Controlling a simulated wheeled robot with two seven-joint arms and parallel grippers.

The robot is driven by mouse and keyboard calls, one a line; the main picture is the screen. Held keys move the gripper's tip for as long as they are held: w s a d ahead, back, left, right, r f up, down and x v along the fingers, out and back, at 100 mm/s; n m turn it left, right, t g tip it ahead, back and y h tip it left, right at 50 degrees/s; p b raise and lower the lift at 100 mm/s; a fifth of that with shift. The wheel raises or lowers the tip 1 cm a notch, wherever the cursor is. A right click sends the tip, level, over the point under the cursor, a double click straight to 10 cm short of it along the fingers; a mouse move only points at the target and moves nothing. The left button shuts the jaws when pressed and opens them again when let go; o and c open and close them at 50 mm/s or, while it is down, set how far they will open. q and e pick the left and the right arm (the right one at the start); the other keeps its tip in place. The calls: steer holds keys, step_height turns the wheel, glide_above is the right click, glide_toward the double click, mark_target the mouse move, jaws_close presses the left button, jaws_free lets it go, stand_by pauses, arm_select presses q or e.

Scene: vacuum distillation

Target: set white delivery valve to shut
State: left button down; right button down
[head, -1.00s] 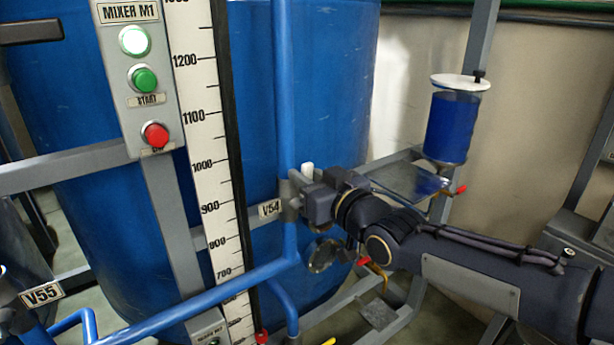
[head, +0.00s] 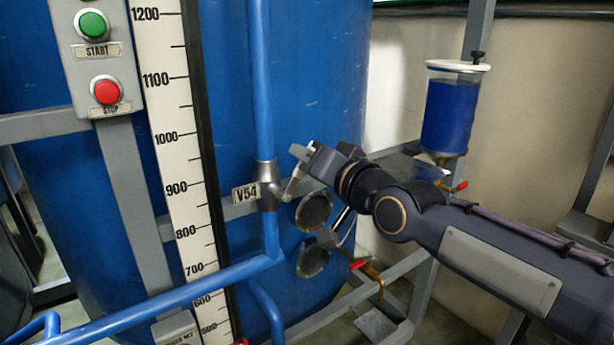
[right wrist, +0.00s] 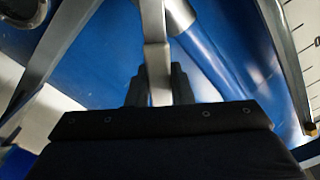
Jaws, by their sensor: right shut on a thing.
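The valve labelled V54 (head: 268,186) sits on the vertical blue pipe in front of the large blue tank. Its pale lever (head: 291,187) reaches from the valve body up and to the right, towards my right gripper (head: 308,160). In the right wrist view the lever (right wrist: 155,45) runs down between the two dark fingers of my right gripper (right wrist: 159,88), which is shut on it. The lever's end is hidden by the gripper in the head view. My left gripper is not in view.
A grey panel with a green START button (head: 93,25) and a red STOP button (head: 106,91) stands at the left. A white level scale (head: 177,150) is beside it. A vessel of blue liquid (head: 452,115) hangs behind my right arm. Blue pipes (head: 190,295) cross below.

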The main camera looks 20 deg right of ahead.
steer(key=w+d+f+m+b, duration=0.1)
steer(key=d+f+m+b, duration=0.2)
steer(key=f+m+b, duration=0.3)
steer(key=shift+f+m+b, duration=0.2)
steer(key=shift+m+b, duration=1.15)
steer(key=shift+m, duration=0.95)
steer(key=shift+f, duration=0.1)
steer(key=c, duration=1.3)
jaws_free()
steer(key=shift+w, duration=0.1)
steer(key=v, duration=0.7)
steer(key=shift+s+d, duration=0.1)
steer(key=shift+s, duration=0.3)
